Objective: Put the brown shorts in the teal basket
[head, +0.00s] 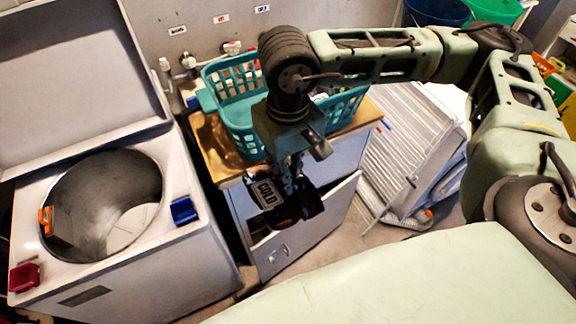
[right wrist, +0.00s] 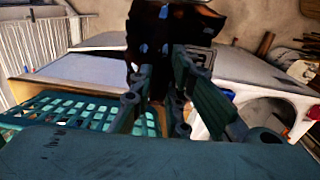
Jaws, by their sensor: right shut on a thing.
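The teal basket (head: 237,122) stands on a wood-topped cabinet in the middle of the head view, partly hidden behind my right arm. In the right wrist view its lattice wall (right wrist: 80,109) shows at the lower left. My right gripper (head: 290,186) points down in front of the basket and is shut on a dark brown bundle, which looks like the brown shorts (head: 305,207). They hang below the fingers, outside the basket. In the right wrist view the shorts (right wrist: 165,30) show dark between the fingertips (right wrist: 160,78). My left gripper is not in view.
An open top-loading washer (head: 102,205) stands at the left, its lid raised. Taps (head: 190,62) line the back wall. A white slatted rack (head: 405,145) leans at the right of the cabinet.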

